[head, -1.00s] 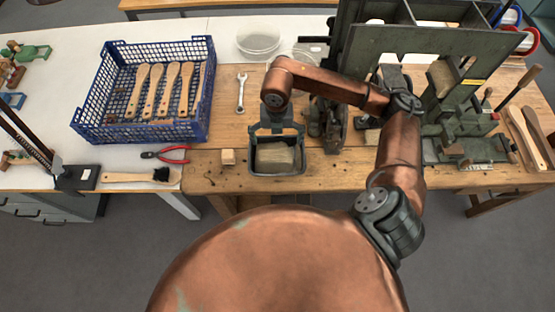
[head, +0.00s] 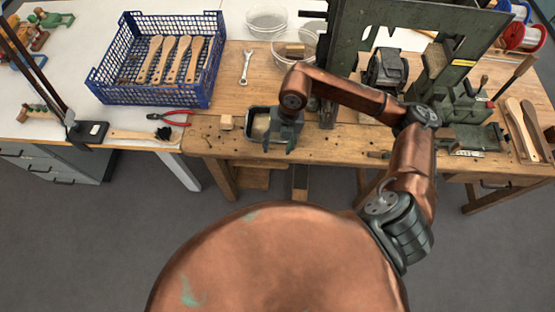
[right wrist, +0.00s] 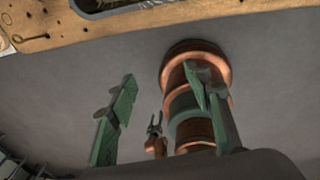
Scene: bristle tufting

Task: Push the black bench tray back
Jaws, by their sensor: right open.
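The black bench tray (head: 249,126) sits near the front edge of the wooden bench, with something pale inside it. My right gripper (head: 280,146) hides its right part in the head view. In the right wrist view, a dark edge of the tray (right wrist: 112,6) shows at the top, cut off by the frame. My right gripper, also in the right wrist view (right wrist: 160,80), is open and empty. Its green fingers point down near the tray's front side, with floor visible between them. I cannot tell whether they touch the tray. My left gripper is not seen.
A blue crate (head: 150,96) of brush handles stands to the left. A green press frame (head: 345,40) stands behind to the right. Clear bowls (head: 267,20) stand at the back.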

